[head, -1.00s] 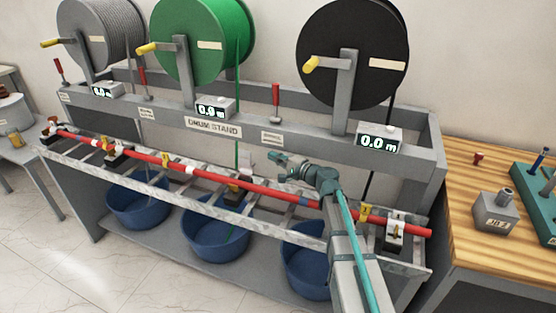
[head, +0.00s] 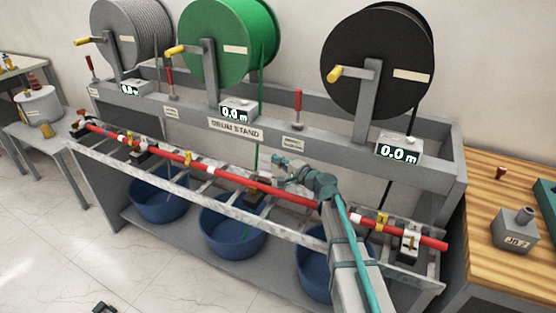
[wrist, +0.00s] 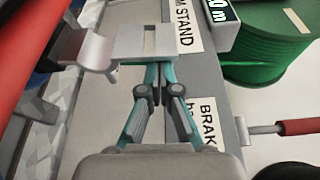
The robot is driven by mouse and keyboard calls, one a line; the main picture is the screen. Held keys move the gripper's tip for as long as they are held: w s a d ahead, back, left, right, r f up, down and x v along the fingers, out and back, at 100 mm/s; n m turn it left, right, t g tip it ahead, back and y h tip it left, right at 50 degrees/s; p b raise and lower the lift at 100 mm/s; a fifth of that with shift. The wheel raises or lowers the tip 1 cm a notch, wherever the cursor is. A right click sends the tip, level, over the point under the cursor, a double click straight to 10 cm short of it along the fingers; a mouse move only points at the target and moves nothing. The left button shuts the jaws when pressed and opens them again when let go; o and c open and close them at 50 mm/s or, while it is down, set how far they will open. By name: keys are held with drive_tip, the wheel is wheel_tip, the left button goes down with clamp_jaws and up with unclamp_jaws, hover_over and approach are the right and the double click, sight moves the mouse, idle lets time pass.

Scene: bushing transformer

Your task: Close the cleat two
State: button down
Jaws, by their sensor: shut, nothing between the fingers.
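A red cable (head: 225,178) runs along the ladder-like tray (head: 190,192), with several cleats spaced along it. A cleat (head: 256,192) near the middle sits close to my gripper (head: 277,161); no cleat number is readable. In the wrist view, a grey slotted metal flap (wrist: 146,42) sticks out beside the red cable (wrist: 28,50) and looks raised. My gripper (wrist: 156,72) is shut and empty, its fingertips at the flap's edge. I cannot tell whether they touch it. The cleat's base is mostly hidden from the wrist camera. Another cleat (head: 409,243) sits at the right end.
The drum stand (head: 300,143) rises behind the tray with grey, green (head: 225,45) and black (head: 372,65) drums. A red-handled brake lever (wrist: 298,127) is near my gripper in the wrist view. Blue tubs (head: 232,236) stand below. A wooden bench (head: 490,230) is at right.

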sight(272, 169)
drive_tip(key=shift+s+f+b, duration=0.1)
drive_tip(key=shift+b, duration=0.5)
drive_tip(key=s+n+b, duration=0.1)
drive_tip(key=b, duration=0.5)
drive_tip(key=s+a+n+y+b, duration=0.1)
drive_tip(key=n+b, duration=0.1)
drive_tip(key=b, duration=0.3)
drive_tip(key=s+n+b, duration=0.1)
drive_tip(key=n+b, duration=0.1)
drive_tip(key=b, duration=0.4)
drive_tip(key=shift+s+a+f+t+b, duration=0.3)
drive_tip(key=shift+s+a+t, duration=0.1)
drive_tip(key=n+b, duration=0.1)
drive_tip(key=b, duration=0.1)
drive_tip(key=s+n+y+b, duration=0.1)
drive_tip(key=b, duration=0.4)
drive_tip(key=shift+s+a+f+n+y, duration=0.25)
drive_tip(key=shift+s+a+n+y, duration=0.05)
drive_tip(key=shift+s+a+n, duration=0.1)
drive_tip(key=shift+s+a+f+b, duration=0.2)
drive_tip(key=shift+s+b, duration=0.25)
drive_tip(key=shift+b, duration=0.35)
drive_tip(key=shift+s+a+f+b, duration=0.25)
drive_tip(key=shift+s+b, duration=0.2)
drive_tip(key=shift+b, duration=0.35)
drive_tip(key=shift+s+a+f+b, duration=0.2)
drive_tip(key=shift+s+b, duration=0.25)
drive_tip(key=shift+b, duration=0.35)
